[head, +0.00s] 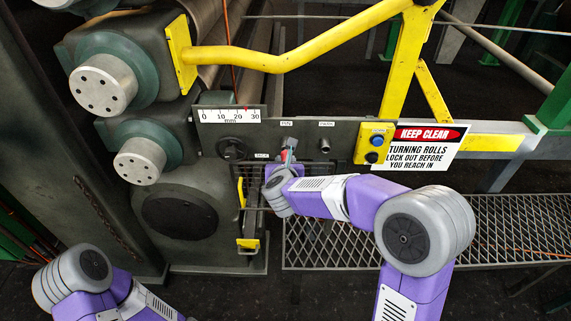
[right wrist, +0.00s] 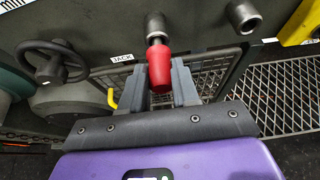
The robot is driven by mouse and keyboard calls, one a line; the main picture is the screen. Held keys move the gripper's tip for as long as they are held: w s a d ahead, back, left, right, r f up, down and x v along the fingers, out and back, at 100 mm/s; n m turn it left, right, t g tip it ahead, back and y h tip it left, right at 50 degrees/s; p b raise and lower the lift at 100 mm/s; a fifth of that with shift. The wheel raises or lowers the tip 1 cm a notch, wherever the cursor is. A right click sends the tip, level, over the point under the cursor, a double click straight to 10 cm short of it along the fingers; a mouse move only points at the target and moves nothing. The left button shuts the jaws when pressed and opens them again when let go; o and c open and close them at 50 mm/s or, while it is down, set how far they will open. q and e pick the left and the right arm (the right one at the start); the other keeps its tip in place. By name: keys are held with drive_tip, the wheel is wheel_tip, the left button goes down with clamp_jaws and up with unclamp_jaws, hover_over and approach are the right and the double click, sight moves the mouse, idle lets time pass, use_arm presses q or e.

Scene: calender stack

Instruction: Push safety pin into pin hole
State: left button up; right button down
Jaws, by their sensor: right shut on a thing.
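The safety pin has a red handle (right wrist: 158,68) and a short metal shaft, and points at the dark panel. The pin hole (right wrist: 155,22) is a round metal collar in front of the shaft. The shaft's tip looks lined up with the collar, but I cannot tell whether or how far it is inside. My right gripper (right wrist: 161,86) is shut on the red handle, a finger on each side. In the head view, my right gripper (head: 285,162) is below the "PIN" label, with a bit of red showing. My left gripper is outside the picture; only part of that arm shows.
A second collar (head: 325,145) under the "PARK" label is to the right. A dark handwheel (right wrist: 52,62) by the "JACK" label is to the left. A yellow button box (head: 375,143) and a "KEEP CLEAR" sign (head: 428,145) are further right. A mesh grating (head: 490,225) lies below.

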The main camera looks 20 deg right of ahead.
drive_tip(key=shift+w+d, duration=0.25)
drive_tip(key=shift+w, duration=0.6)
drive_tip(key=shift+c, duration=2.2)
unclamp_jaws()
drive_tip(key=s+a+b, duration=0.2)
drive_tip(key=s, duration=0.4)
drive_tip(key=shift+s+b, duration=0.35)
drive_tip(key=shift+s, duration=0.05)
